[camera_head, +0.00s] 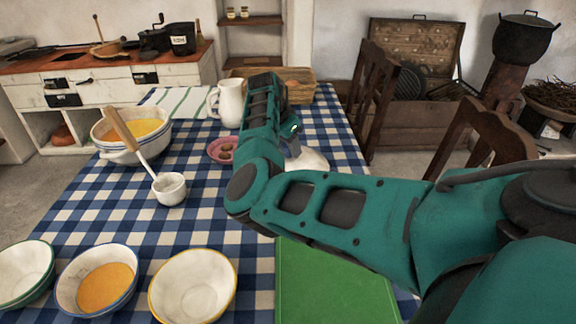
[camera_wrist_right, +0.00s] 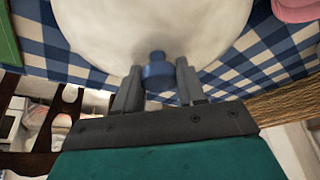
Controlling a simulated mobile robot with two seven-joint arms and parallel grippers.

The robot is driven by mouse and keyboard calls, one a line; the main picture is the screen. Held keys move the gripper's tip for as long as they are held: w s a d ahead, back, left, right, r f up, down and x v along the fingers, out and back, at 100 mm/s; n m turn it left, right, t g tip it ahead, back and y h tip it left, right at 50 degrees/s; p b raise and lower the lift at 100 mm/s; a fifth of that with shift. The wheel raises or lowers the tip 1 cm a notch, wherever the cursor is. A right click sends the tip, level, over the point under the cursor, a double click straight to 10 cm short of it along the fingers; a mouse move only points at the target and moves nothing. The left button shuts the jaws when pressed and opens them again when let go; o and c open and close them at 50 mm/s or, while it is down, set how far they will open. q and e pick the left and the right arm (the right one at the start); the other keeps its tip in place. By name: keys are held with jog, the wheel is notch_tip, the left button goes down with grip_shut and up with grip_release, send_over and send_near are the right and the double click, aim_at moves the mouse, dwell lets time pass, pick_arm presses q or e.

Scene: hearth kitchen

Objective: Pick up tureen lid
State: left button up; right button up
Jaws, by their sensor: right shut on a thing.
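The tureen lid is white and rounded, partly hidden behind my right arm in the head view (camera_head: 307,159). In the right wrist view the lid (camera_wrist_right: 150,25) fills the top, with its blue knob (camera_wrist_right: 158,72) between the fingers of my right gripper (camera_wrist_right: 159,80). The right gripper is shut on that knob. I cannot tell whether the lid touches the table. The open tureen (camera_head: 122,155), white with a blue rim and yellow-orange soup, stands at the left on the checked cloth. My left gripper is not in view.
A ladle (camera_head: 170,189) leans on the tureen. Several bowls (camera_head: 193,286) line the near edge. A white jug (camera_head: 230,103), a pink plate (camera_head: 216,149) and a wooden tray (camera_head: 300,80) are farther back. A green mat (camera_head: 325,290) lies under my right arm. Chairs (camera_head: 372,100) stand at right.

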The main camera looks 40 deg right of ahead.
grip_shut()
jog(key=shift+r, duration=0.1)
dwell(0.3)
